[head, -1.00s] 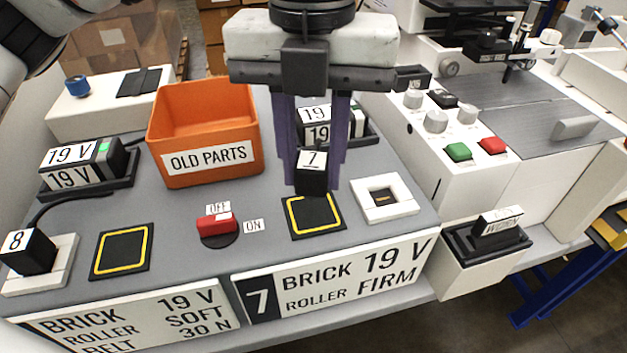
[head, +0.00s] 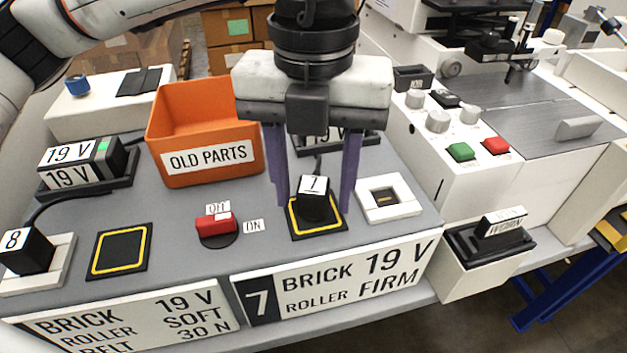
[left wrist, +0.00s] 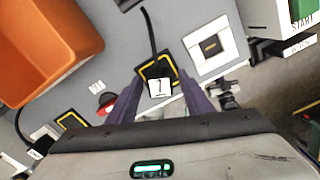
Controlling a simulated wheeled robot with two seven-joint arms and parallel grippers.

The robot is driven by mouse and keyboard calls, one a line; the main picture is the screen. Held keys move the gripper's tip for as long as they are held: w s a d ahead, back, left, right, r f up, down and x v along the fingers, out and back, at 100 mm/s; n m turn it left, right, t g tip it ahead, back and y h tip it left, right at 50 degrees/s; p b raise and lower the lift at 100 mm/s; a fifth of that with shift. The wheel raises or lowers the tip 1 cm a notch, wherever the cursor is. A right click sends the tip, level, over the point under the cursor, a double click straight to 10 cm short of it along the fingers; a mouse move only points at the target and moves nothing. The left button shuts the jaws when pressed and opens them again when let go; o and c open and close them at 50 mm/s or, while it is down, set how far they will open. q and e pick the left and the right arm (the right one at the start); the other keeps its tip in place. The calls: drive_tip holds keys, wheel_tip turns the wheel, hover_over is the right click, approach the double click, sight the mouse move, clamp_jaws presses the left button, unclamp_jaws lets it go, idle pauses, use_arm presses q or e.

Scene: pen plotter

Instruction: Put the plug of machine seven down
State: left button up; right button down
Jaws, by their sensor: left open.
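The black plug marked 7 (head: 314,203) stands on the yellow-outlined black pad (head: 334,224) in front of the right-hand brick. In the left wrist view the plug (left wrist: 160,88) shows between the fingers, with its cable running back. My left gripper (head: 316,200) is above the pad, its purple fingers open on either side of the plug with a gap. The white socket of machine seven (head: 398,208) is empty, just right of the pad. My right gripper is not in view.
A red switch (head: 216,223) sits left of the pad, between OFF and ON labels. An orange OLD PARTS bin (head: 180,120) stands behind it. Plug 8 (head: 26,250) is in the left socket. A second yellow-outlined pad (head: 120,268) is bare.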

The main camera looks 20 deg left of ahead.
sight(314, 185)
use_arm(q)
wheel_tip(314, 185, up, 12)
drive_tip(key=p, duration=0.1)
drive_tip(key=shift+r, duration=0.2)
idle(0.6)
